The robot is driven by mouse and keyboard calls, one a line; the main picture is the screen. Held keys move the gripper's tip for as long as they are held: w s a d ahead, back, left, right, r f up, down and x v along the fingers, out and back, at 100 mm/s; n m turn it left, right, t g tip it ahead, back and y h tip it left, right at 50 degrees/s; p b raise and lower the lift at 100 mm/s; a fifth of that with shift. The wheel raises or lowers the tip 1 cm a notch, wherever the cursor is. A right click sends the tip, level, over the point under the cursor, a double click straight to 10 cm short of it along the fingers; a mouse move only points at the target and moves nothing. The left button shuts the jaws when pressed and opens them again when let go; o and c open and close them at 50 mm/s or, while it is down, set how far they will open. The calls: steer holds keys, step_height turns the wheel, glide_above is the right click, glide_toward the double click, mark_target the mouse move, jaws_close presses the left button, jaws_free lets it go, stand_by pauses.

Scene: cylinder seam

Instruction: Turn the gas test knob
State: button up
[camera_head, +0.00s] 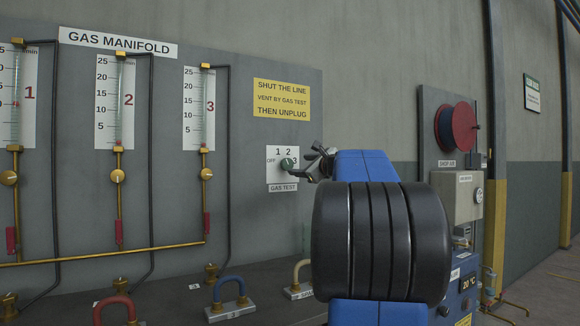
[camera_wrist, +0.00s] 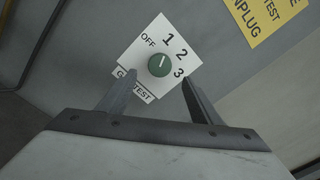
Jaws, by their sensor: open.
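The gas test knob (camera_head: 287,163) is a small round green knob on a white plate (camera_wrist: 141,69) marked OFF, 1, 2 and 3. In the wrist view the knob (camera_wrist: 160,64) sits just beyond the tips of my gripper, roughly centred between the fingers. Its white mark points up in that picture, between OFF and 1 and nearer 1; the exact setting is hard to tell. My gripper (camera_wrist: 159,76) is open and empty, with a gap to the knob on both sides. In the head view my gripper (camera_head: 319,160) is just right of the plate.
A yellow sign (camera_head: 282,100) is above the plate. Gas manifold tubes (camera_head: 117,100) with brass valves stand to the left. Coloured hose loops (camera_head: 229,284) sit on the ledge below. A red reel (camera_head: 462,127) and a grey box (camera_head: 457,196) are to the right.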

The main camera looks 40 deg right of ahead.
mark_target(288, 165)
steer(key=x, duration=0.8)
steer(key=shift+w, duration=0.3)
steer(key=c, duration=1)
